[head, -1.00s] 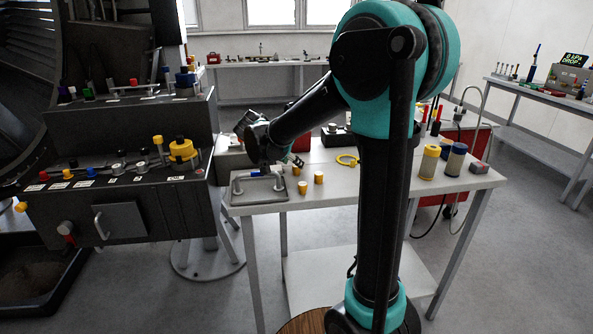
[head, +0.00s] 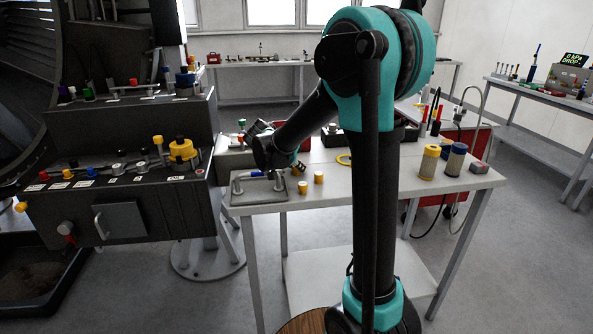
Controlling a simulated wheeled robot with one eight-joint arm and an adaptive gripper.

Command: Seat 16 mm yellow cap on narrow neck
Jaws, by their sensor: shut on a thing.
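My gripper (head: 298,167) is low over the left part of the white table, just right of the grey tray. It is shut on a yellow cap, mostly hidden by the fingers. Cap sizes cannot be read. I cannot tell which neck is the narrow one; several capped fittings line the dark bay panel (head: 120,192) at left.
A yellow ring (head: 344,159) lies behind the caps. A yellow-and-grey canister (head: 429,161) and a blue-topped one (head: 456,159) stand at the table's right. The bay's lower ledge sits left of the table.

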